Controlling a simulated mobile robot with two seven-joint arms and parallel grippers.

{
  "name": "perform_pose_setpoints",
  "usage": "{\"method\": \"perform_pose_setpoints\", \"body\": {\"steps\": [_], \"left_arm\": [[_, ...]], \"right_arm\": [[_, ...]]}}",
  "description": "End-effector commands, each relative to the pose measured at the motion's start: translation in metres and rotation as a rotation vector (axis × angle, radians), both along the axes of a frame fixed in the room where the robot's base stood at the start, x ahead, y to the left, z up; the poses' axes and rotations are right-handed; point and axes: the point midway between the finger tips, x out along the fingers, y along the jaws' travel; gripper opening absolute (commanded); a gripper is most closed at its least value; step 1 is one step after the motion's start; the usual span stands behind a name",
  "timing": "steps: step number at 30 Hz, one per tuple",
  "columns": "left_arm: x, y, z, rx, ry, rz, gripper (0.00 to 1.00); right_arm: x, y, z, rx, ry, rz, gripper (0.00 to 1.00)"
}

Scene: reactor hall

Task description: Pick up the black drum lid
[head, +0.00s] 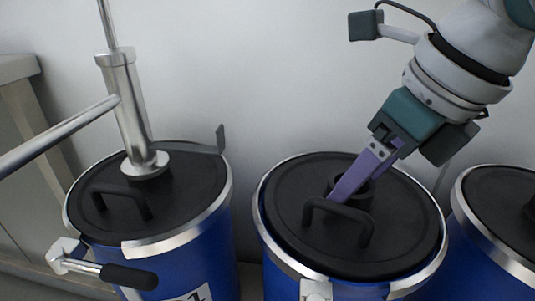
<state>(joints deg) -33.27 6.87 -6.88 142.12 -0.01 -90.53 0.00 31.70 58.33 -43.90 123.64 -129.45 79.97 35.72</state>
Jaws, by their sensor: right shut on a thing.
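The black drum lid (290,225) is on the middle blue drum (350,291), inside its silver rim. It has a raised black bar handle (338,209) at the front and a round black collar near its middle. My right gripper (340,194) reaches down from the upper right, its purple fingers shut on the lid at the handle. The fingers hide part of the collar and handle. I cannot tell whether the lid is lifted off its seat. My left gripper is not in view.
A left blue drum (190,262) has a black lid, an upright metal pipe (131,110) with a side branch, and a black-gripped clamp lever (128,276). Another lidded drum (495,262) stands close on the right. A pale wall is behind.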

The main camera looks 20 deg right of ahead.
Motion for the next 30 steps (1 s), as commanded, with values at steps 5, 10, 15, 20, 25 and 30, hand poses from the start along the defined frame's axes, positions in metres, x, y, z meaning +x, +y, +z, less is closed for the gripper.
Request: {"method": "perform_pose_setpoints", "body": {"steps": [5, 10, 15, 20, 25, 30], "left_arm": [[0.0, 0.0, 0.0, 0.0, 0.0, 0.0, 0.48], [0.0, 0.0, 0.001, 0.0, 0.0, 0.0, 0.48], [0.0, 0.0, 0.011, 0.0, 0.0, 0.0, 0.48], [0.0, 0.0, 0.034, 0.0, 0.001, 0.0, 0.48], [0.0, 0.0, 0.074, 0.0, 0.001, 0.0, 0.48], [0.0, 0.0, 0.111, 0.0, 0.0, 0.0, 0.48]], "right_arm": [[0.001, 0.0, 0.001, 0.001, -0.003, 0.0, 0.0], [0.001, 0.0, 0.002, 0.001, -0.003, 0.0, 0.0], [0.001, 0.0, 0.014, 0.001, -0.004, 0.0, 0.0], [0.001, 0.0, 0.045, 0.0, -0.004, 0.0, 0.0], [0.001, 0.0, 0.098, 0.001, -0.006, 0.0, 0.0], [0.001, 0.0, 0.149, 0.0, -0.005, 0.0, 0.0]]}}
